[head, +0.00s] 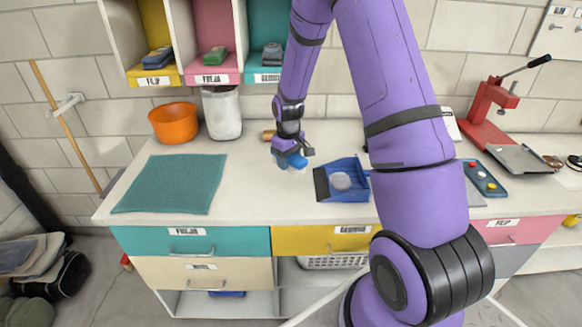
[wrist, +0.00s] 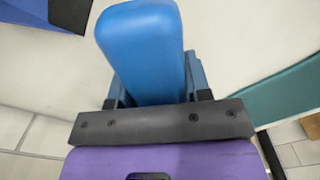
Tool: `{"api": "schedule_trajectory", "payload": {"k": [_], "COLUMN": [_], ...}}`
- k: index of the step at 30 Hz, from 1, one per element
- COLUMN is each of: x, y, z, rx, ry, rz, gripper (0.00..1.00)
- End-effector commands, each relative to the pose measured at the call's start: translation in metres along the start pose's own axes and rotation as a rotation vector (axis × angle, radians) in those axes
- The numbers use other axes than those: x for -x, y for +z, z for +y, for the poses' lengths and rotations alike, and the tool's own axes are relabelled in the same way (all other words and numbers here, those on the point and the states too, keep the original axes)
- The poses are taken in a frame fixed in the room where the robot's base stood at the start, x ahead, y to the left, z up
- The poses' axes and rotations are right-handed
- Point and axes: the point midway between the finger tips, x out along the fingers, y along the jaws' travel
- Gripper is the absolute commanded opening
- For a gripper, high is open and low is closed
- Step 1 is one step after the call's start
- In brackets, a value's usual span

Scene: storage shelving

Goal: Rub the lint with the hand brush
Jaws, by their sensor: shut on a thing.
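My gripper (head: 290,154) is shut on the blue hand brush (head: 297,163), above the white counter and left of the dustpan. In the wrist view the brush's smooth blue body (wrist: 143,50) sticks out between the fingers; its bristles are hidden. The blue dustpan (head: 352,165) lies on the counter with its dark lip to the left. A pale round clump (head: 341,181), which looks like the lint, shows within the dustpan's outline. I cannot tell whether other lint lies on the counter. A corner of the dustpan also shows in the wrist view (wrist: 40,14).
A teal cloth (head: 172,184) lies on the counter's left, with an orange bowl (head: 173,124) and a white bin (head: 222,114) behind. A red press (head: 490,110) and a control box (head: 483,179) stand on the right. The counter between cloth and dustpan is mostly clear.

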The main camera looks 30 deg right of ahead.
Motion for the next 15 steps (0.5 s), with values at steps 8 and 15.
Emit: {"api": "schedule_trajectory", "payload": {"k": [8,15], "x": [0.023,0.026], "y": [-0.005,-0.005], "z": [-0.005,-0.005], "rx": [0.001,0.0], "ry": [0.001,0.0], "rz": [0.002,0.0], "gripper": [0.14,0.14]}}
